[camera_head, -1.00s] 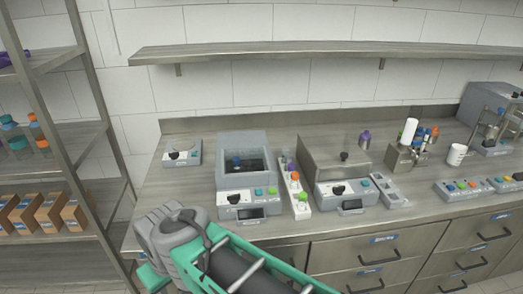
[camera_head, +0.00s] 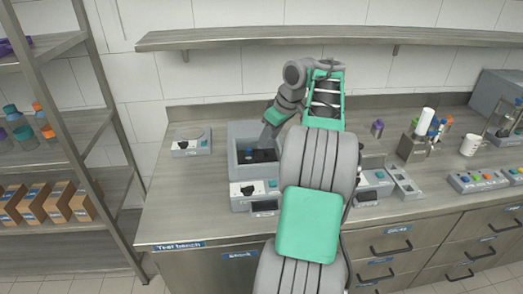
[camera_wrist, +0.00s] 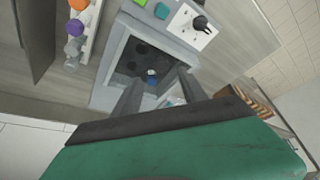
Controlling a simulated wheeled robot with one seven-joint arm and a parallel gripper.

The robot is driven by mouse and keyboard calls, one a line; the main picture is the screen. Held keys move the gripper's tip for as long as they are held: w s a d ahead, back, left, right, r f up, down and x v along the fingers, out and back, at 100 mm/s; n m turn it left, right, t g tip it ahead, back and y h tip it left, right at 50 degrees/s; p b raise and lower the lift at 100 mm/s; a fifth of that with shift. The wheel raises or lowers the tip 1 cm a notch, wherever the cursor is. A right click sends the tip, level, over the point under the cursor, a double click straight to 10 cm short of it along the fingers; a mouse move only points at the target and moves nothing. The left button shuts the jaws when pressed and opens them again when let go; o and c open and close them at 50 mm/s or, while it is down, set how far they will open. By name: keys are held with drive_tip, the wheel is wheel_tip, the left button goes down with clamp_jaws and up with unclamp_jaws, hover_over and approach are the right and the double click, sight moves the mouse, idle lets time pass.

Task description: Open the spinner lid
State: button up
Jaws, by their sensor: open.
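A grey box-shaped machine (camera_head: 238,140) stands on the counter, with a dark recessed top and a white control panel (camera_head: 248,190) in front. It also shows in the wrist view (camera_wrist: 107,92), with dark round wells inside. Contact is not clear. In the head view my gripper (camera_head: 268,138) hangs over the machine's right side.
A second machine's panel (camera_head: 372,181) shows on the right, mostly hidden by my arm. A small grey device (camera_head: 190,142) stands at the left. A wall shelf (camera_head: 420,38) runs above.

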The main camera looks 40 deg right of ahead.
sight(260, 153)
drive_tip(key=b+x, duration=0.1)
drive_tip(key=x, duration=0.6)
drive_tip(key=shift+w+a+f+b, duration=0.1)
drive_tip(key=shift+w+a+b, duration=0.05)
drive_tip(key=shift+b, duration=0.25)
clamp_jaws()
idle(0.8)
